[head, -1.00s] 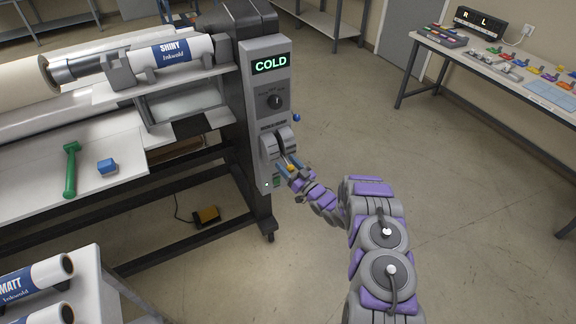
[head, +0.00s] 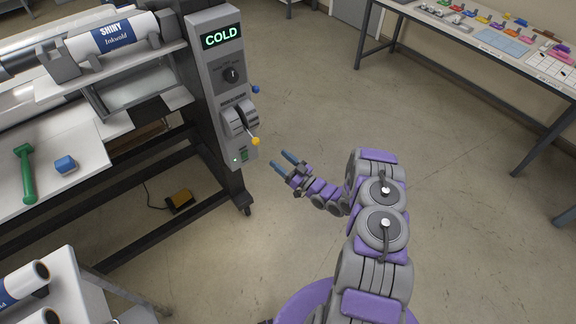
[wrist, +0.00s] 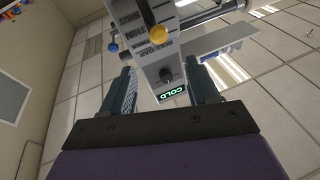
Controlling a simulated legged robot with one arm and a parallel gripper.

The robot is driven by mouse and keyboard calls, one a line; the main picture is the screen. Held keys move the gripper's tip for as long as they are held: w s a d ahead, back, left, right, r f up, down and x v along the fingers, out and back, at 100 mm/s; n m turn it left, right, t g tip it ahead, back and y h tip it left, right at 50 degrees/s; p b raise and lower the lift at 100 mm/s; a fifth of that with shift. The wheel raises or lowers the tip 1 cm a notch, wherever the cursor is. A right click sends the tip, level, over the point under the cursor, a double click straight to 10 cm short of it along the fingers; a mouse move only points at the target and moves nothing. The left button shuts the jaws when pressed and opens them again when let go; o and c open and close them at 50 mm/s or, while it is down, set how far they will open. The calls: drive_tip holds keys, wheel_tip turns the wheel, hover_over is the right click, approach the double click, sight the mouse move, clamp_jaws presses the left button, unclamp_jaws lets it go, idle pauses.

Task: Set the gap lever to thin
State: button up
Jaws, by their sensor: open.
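The gap lever with its yellow knob (head: 255,141) sticks out of a grey curved housing (head: 240,117) on the laminator's control panel. Its knob hangs low, toward the bottom of the housing. In the wrist view the yellow knob (wrist: 159,34) shows beyond my fingers, against the panel. My gripper (head: 281,160) is open and empty, to the right of and slightly below the knob, apart from it. In the wrist view my two fingers (wrist: 166,92) stand wide apart. The scale markings beside the lever are too small to read in the head view.
The panel carries a green COLD display (head: 222,36), a round dial (head: 232,75) and a blue knob (head: 256,89) on its right side. A green-handled tool (head: 26,172) and a blue block (head: 65,165) lie on the laminator table. The floor right of the laminator is clear.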

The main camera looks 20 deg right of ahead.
drive_tip(key=shift+v, duration=1.55)
drive_tip(key=shift+a+f, duration=0.1)
drive_tip(key=w+d+r+g+h, duration=0.5)
drive_tip(key=w+d+r+h, duration=0.1)
drive_tip(key=w+r+h, duration=0.15)
drive_tip(key=s+d+r+m+g+h, duration=0.1)
drive_tip(key=s+r+g+h, duration=0.1)
drive_tip(key=s+r+h, duration=0.3)
drive_tip(key=s+d+r+m+g, duration=0.1)
drive_tip(key=s+r+g, duration=0.2)
drive_tip(key=r, duration=0.4)
drive_tip(key=s+a+r+m+g, duration=0.1)
drive_tip(key=s+a+r+g, duration=0.2)
drive_tip(key=s, duration=1.1)
drive_tip(key=s+a+r+m+g+y+b, duration=0.1)
drive_tip(key=s+a+r+g, duration=0.2)
drive_tip(key=s+a, duration=0.5)
drive_tip(key=s+a+r+m+g, duration=0.1)
drive_tip(key=s+a+r+g, duration=0.2)
drive_tip(key=s, duration=1.8)
wheel_tip(320, 180, up, 3)
drive_tip(key=a, duration=0.2)
drive_tip(key=shift+a+f+m, duration=0.25)
drive_tip(key=shift+a+m, duration=0.05)
drive_tip(key=shift+a, duration=0.05)
drive_tip(key=shift+y, duration=0.25)
